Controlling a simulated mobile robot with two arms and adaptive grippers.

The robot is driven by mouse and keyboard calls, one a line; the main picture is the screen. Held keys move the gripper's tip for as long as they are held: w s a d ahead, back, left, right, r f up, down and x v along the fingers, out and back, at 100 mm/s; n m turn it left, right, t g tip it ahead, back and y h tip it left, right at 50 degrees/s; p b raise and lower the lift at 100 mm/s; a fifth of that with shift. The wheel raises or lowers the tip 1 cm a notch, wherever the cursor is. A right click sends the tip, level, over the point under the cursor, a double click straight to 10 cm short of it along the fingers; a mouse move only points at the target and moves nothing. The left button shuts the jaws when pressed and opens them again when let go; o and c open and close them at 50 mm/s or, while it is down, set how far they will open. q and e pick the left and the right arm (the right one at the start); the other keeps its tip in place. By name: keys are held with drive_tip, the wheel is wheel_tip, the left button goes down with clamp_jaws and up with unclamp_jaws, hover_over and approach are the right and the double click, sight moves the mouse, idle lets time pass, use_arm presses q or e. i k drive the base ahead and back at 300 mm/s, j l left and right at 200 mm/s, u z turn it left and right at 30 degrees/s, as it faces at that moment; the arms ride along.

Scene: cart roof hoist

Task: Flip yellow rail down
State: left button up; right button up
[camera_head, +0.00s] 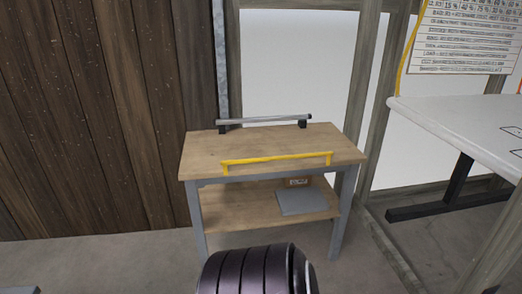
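The yellow rail (276,158) stands raised along the front edge of a small wooden-topped cart (215,152). Its bar sits slightly above the cart top, with a short leg at each end. Neither of my grippers shows in the head view. A dark ribbed rounded part, which seems to be mine, fills the bottom middle, below and in front of the cart.
A grey bar (265,118) on black mounts runs along the cart's back edge. The lower shelf (240,208) holds a grey flat box (302,201) and a small brown box (298,182). A white table (470,125) stands right. A wooden wall (90,110) is left.

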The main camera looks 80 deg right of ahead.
sight(328, 154)
drive_tip(key=l+z, duration=0.1)
drive_tip(key=z, duration=1.95)
drive_tip(key=i+l+z, duration=0.25)
drive_tip(key=l, duration=0.3)
drive_tip(key=i+l+z, duration=0.2)
drive_tip(key=i+l, duration=0.25)
